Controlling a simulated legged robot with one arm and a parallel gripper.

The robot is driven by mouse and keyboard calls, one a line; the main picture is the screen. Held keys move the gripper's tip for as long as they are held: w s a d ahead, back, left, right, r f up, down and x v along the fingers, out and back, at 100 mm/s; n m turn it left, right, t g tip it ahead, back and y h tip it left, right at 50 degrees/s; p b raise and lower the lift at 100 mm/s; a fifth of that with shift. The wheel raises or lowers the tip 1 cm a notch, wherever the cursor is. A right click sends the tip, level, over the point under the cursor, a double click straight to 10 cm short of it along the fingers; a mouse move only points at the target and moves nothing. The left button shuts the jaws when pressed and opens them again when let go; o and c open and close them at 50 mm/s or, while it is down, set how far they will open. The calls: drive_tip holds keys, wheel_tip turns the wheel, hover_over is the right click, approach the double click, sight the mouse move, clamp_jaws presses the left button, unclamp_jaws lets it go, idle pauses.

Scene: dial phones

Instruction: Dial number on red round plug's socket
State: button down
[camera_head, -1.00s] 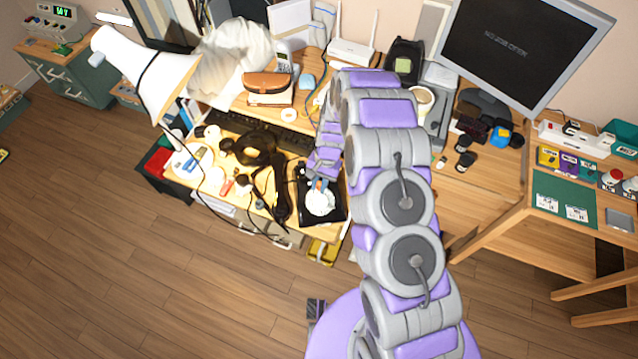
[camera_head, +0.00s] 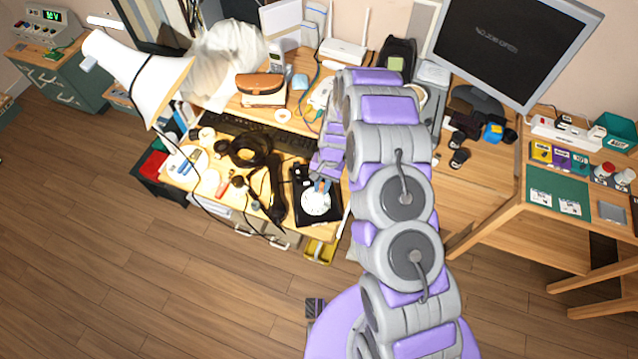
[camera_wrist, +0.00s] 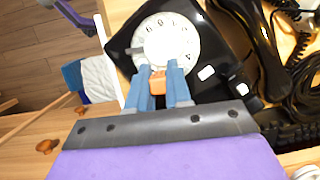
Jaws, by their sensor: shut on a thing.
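A black phone (camera_head: 333,215) with a white rotary dial (camera_head: 315,201) lies near the desk's front edge. In the wrist view the dial (camera_wrist: 168,40) shows black digits around its rim. My gripper (camera_head: 321,186) is over the dial. In the wrist view its blue fingers (camera_wrist: 160,72) reach the dial's edge, shut on a small orange piece (camera_wrist: 157,84) between them. I cannot tell whether the fingertips touch the dial. A black handset (camera_head: 276,190) lies off the phone, to its left. I cannot make out a red round plug or its socket.
A coiled black cable (camera_head: 250,148) and a dark keyboard (camera_head: 225,124) lie behind and left of the phone. A white lamp (camera_head: 140,80) leans over the desk's left end. A monitor (camera_head: 510,45) stands at the right.

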drive_tip(key=shift+s+d, duration=0.1)
idle(0.3)
drive_tip(key=shift+s+d+f, duration=0.2)
drive_tip(key=shift+s+d, duration=0.1)
drive_tip(key=shift+d, duration=0.1)
drive_tip(key=shift+s, duration=0.1)
drive_tip(key=shift+s+d+f, duration=0.25)
drive_tip(key=shift+s+d, duration=0.1)
drive_tip(key=shift+s, duration=0.15)
idle(0.3)
drive_tip(key=shift+s+d+f, duration=0.1)
drive_tip(key=shift+s+f, duration=0.15)
drive_tip(key=shift+s, duration=0.3)
